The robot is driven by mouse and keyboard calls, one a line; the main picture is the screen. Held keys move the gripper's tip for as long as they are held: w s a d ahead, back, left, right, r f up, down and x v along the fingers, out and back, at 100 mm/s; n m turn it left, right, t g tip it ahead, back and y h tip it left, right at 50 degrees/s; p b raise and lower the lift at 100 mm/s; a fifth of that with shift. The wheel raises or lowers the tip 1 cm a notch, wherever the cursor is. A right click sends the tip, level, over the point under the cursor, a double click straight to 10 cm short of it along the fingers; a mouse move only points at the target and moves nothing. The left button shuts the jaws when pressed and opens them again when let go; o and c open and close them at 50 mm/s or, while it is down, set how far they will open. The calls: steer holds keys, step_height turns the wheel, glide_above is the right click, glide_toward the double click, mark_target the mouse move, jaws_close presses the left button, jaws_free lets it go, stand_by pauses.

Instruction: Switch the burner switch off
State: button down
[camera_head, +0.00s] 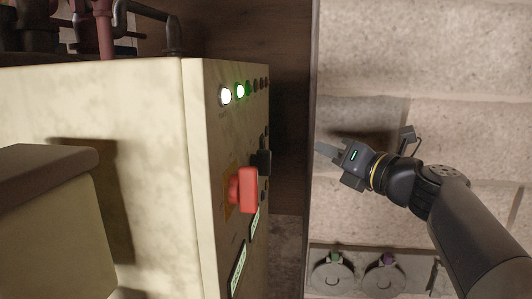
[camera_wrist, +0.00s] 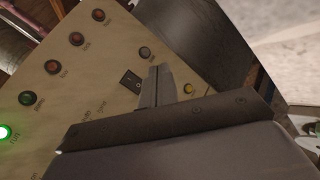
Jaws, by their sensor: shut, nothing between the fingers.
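My gripper (camera_head: 320,148) is shut and empty, to the right of the cream cabinet's control panel (camera_head: 203,150) in the head view, with its fingers pointing left towards the panel. In the wrist view its closed fingers (camera_wrist: 158,70) overlap the panel. A small black switch (camera_wrist: 130,80) sits just left of the fingertips there. The head view shows a big red handle (camera_head: 247,190) and a dark lever-like part (camera_head: 264,158) on the panel. I cannot read which one is labelled burner.
A white lamp (camera_head: 225,96) and a green lamp (camera_head: 240,91) are lit on the panel; the green glow also shows in the wrist view (camera_wrist: 5,132). Several lamps there are dark. A stone wall (camera_head: 440,60) stands behind my arm. A cream box (camera_head: 50,230) juts out at left.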

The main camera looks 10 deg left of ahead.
mark_target(264, 146)
steer(key=a+f+b, duration=0.1)
steer(key=a, duration=0.7)
steer(key=shift+w+a, duration=0.1)
steer(key=shift+a, duration=0.1)
stand_by(1.8)
steer(key=shift+a, duration=0.3)
steer(key=shift+a+f, duration=0.1)
steer(key=shift+a, duration=0.2)
stand_by(0.6)
steer(key=shift+d, duration=0.15)
steer(key=shift+d+p, duration=0.3)
steer(key=shift+d, duration=0.3)
steer(key=shift+d, duration=0.1)
